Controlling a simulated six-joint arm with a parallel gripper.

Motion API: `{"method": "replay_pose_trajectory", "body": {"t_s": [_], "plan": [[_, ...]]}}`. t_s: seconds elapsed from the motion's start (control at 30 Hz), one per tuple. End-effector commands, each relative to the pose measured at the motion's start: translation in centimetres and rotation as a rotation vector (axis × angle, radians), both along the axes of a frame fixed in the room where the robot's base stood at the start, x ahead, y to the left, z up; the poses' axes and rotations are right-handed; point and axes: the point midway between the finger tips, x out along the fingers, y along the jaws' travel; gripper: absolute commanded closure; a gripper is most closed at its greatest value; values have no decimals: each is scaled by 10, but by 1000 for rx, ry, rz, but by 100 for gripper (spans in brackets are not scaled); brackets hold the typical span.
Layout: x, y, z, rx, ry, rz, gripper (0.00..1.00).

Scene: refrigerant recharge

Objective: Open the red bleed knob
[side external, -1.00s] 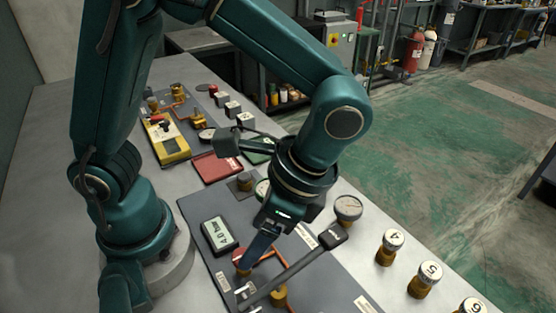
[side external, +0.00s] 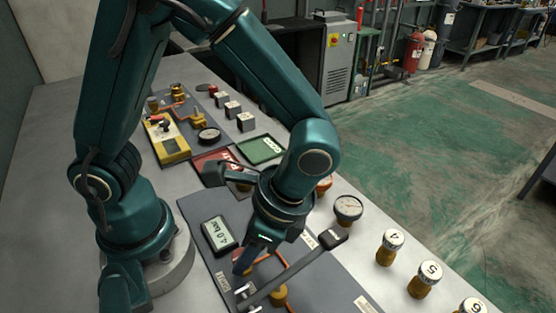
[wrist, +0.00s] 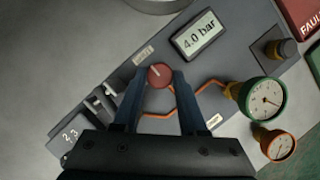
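The red bleed knob (wrist: 159,75) is a small round red cap with a pale line on its top. It shows in the wrist view between the tips of my gripper (wrist: 158,77). One finger stands on each side of it, with a narrow gap appearing at each side; contact cannot be made out. In the side view my gripper (side external: 243,266) points down at the panel and hides most or all of the knob. The gripper looks open around the knob.
A display reading 4.0 bar (wrist: 200,36) is beside the knob. A green-rimmed gauge (wrist: 262,97) and an orange gauge (wrist: 271,144) stand to the right. A long lever with a black grip (side external: 333,236) crosses the panel close to my gripper. Numbered cylinders (side external: 425,279) stand at the right.

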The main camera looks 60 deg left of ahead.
Motion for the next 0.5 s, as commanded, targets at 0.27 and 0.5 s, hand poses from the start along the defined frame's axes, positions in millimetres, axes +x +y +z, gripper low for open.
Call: {"method": "replay_pose_trajectory", "body": {"t_s": [0.27,0.5], "plan": [[0,0,0,0,0,31,100],[1,1,0,0,0,158,100]]}}
